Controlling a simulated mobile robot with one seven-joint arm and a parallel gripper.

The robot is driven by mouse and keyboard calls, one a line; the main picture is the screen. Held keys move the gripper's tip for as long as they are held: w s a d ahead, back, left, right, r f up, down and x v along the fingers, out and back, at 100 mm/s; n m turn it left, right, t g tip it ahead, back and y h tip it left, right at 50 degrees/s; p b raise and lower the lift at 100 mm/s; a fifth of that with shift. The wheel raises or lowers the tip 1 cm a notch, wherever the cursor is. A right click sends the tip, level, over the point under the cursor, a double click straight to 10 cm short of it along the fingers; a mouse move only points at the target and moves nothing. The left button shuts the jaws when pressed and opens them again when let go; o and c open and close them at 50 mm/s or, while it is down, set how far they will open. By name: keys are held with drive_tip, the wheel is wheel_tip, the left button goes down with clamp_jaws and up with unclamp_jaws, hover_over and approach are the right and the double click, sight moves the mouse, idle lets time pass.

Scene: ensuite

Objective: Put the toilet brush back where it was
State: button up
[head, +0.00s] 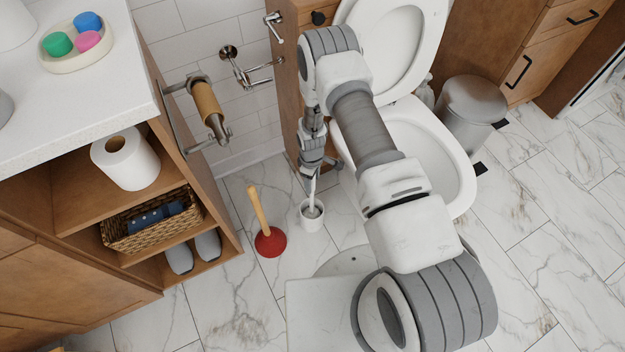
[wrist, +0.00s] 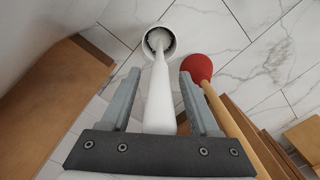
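The white toilet brush (wrist: 159,88) stands with its head in a round white holder (wrist: 173,50) on the floor. The fingers are apart, with a visible gap on each side of the handle. In the head view my gripper (head: 312,172) is small and partly hard to make out. The handle's top end is hidden by the gripper body.
A red plunger (head: 270,242) with a wooden handle stands just left of the holder. The toilet (head: 455,178) is close on the right, lid up. A wooden shelf unit (head: 228,218) stands left. A grey bin (head: 470,108) is behind right. Floor in front is clear.

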wheel_tip(320, 180, up, 12)
drive_tip(key=p, duration=0.4)
drive_tip(key=shift+w+a+r, duration=0.1)
drive_tip(key=shift+r, duration=0.15)
drive_tip(key=s+d+r+m+t, duration=0.1)
drive_tip(key=d+r+m, duration=0.2)
drive_tip(key=r, duration=1.4)
drive_tip(key=d+r+m+t, duration=0.2)
drive_tip(key=r+m, duration=0.1)
drive_tip(key=r, duration=1.4)
drive_tip(key=s+d+r+m+t, duration=0.1)
drive_tip(key=s+d+r+m, duration=0.1)
drive_tip(key=s+r, duration=0.6)
drive_tip(key=s+d+r+m+t, duration=0.1)
drive_tip(key=s+d+r+m, duration=0.1)
drive_tip(key=s+r, duration=0.5)
drive_tip(key=s+m, duration=0.1)
drive_tip(key=s, duration=0.5)
drive_tip(key=shift+s+d+r+m+t, duration=0.25)
drive_tip(key=shift+r+m+t, duration=0.05)
drive_tip(key=shift+r+m, duration=0.1)
